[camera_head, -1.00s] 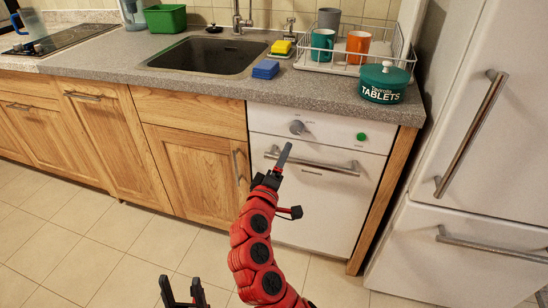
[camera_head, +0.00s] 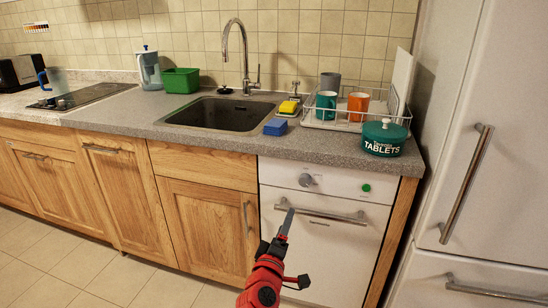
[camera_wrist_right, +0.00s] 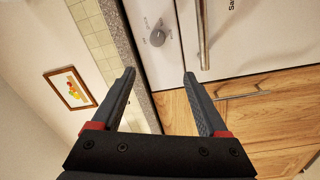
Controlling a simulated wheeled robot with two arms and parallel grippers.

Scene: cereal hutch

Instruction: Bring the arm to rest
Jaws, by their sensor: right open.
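My right arm comes up from the bottom of the head view. Its right gripper (camera_head: 287,217) is in front of the white dishwasher (camera_head: 310,256), overlapping the left end of its bar handle (camera_head: 335,215) in the picture. I cannot tell from the head view how far apart they are. In the right wrist view the gripper (camera_wrist_right: 159,75) has its two dark fingers wide apart with nothing between them. The dishwasher's knob (camera_wrist_right: 157,38) and handle (camera_wrist_right: 203,35) show beyond the fingers. My left gripper is out of view.
The counter (camera_head: 225,147) holds a sink (camera_head: 225,115), a blue sponge (camera_head: 275,127), a yellow sponge (camera_head: 288,106), a dish rack (camera_head: 335,126) with mugs, and a green tablets tin (camera_head: 384,138). A fridge (camera_head: 480,90) stands at the right. Floor (camera_head: 60,280) shows at lower left.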

